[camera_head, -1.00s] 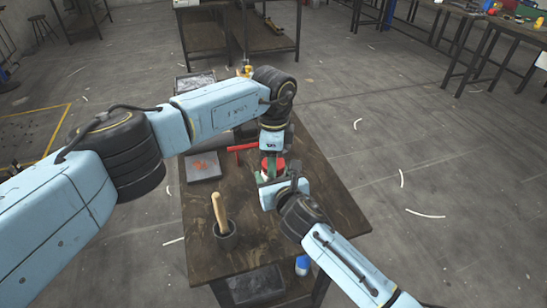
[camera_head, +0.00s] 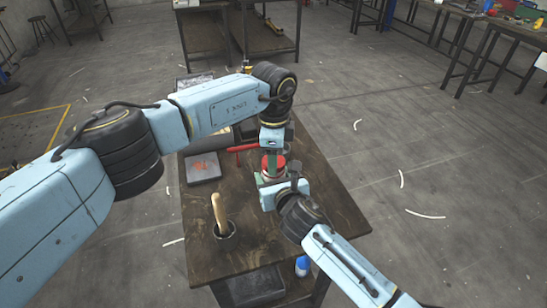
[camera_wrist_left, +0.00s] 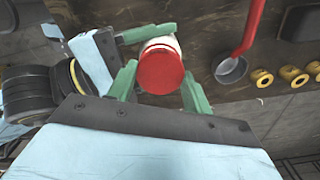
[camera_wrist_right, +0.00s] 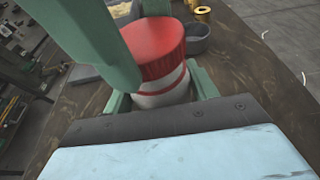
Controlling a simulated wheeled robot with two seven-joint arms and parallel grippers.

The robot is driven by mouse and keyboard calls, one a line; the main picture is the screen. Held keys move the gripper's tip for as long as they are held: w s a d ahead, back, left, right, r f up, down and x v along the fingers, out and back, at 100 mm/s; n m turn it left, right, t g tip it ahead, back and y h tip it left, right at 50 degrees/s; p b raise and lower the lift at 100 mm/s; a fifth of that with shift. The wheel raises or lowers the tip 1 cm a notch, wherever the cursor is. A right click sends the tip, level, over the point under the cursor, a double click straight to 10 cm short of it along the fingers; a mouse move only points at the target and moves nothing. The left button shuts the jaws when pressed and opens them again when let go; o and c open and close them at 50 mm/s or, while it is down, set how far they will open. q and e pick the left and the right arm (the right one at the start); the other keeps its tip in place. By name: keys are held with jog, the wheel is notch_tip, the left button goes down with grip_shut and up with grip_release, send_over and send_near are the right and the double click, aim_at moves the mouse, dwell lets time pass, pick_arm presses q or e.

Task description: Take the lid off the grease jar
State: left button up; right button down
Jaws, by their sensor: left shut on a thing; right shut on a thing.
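The grease jar has a red lid (camera_wrist_right: 152,45) and a white body (camera_wrist_right: 160,92); it stands upright over the table in the head view. My left gripper (camera_head: 272,157) comes down from above, its green fingers on either side of the red lid (camera_wrist_left: 160,70) in the left wrist view. My right gripper (camera_head: 270,182) is around the white body from the near side, seen low in the right wrist view. Both are shut on their parts. A left finger hides part of the jar in the right wrist view. I cannot tell whether the lid is free of the body.
A dark pot with a wooden handle (camera_head: 218,210) stands near the table's (camera_head: 335,200) front left. A grey tray (camera_head: 203,175) lies behind it. A red-handled ladle (camera_wrist_left: 250,30) and several brass spools (camera_wrist_left: 290,73) lie near the jar. The right side of the table is clear.

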pick_arm(q)
jog(key=shift+r, duration=0.65)
pick_arm(e)
jog(key=shift+f, duration=0.1)
pick_arm(q)
jog(key=shift+r, duration=2)
pick_arm(e)
jog(key=shift+c, duration=1.9)
grip_release()
